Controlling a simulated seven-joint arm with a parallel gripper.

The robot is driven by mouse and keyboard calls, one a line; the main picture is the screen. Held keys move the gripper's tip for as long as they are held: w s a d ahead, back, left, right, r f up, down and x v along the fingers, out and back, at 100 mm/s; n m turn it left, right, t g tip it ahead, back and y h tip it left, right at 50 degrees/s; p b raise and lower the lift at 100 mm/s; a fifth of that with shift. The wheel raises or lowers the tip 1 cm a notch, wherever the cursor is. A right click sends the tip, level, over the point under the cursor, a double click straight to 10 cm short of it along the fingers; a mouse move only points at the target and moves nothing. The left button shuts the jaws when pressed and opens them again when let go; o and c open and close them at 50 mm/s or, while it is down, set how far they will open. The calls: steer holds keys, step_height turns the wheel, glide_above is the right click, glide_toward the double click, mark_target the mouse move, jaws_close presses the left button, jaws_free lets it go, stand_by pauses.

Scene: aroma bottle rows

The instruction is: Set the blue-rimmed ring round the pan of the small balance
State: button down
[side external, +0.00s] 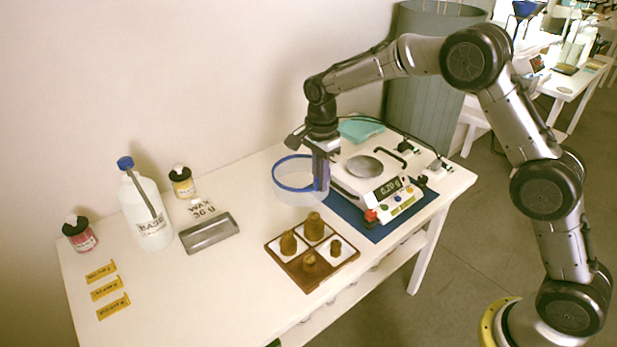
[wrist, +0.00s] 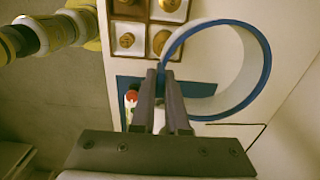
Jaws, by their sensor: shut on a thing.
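The blue-rimmed ring (side external: 293,188) is a clear, wide band with a blue top edge. My gripper (side external: 321,178) is shut on the ring's wall at its right side in the side view. In the wrist view the ring (wrist: 262,75) extends to the right of my gripper (wrist: 163,75). The small balance (side external: 378,183) stands on a blue mat, just right of my gripper, with a lit display. Its round grey pan (side external: 364,167) is bare, and the ring is beside it, to the left. I cannot tell whether the ring touches the table.
A wooden tray (side external: 287,262) with several brass weights lies in front of the ring. A large white bottle (side external: 148,212), two small jars, a grey block (side external: 209,234) and yellow labels (side external: 107,290) are at the left. A teal box (side external: 360,129) sits behind the balance.

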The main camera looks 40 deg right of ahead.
steer(key=s, duration=0.1)
steer(key=r, duration=0.1)
glide_above(382, 181)
steer(key=shift+w+f, duration=0.1)
steer(key=shift+f, duration=3)
steer(key=shift+f, duration=0.55)
steer(key=c, duration=0.8)
jaws_free()
steer(key=shift+c, duration=0.2)
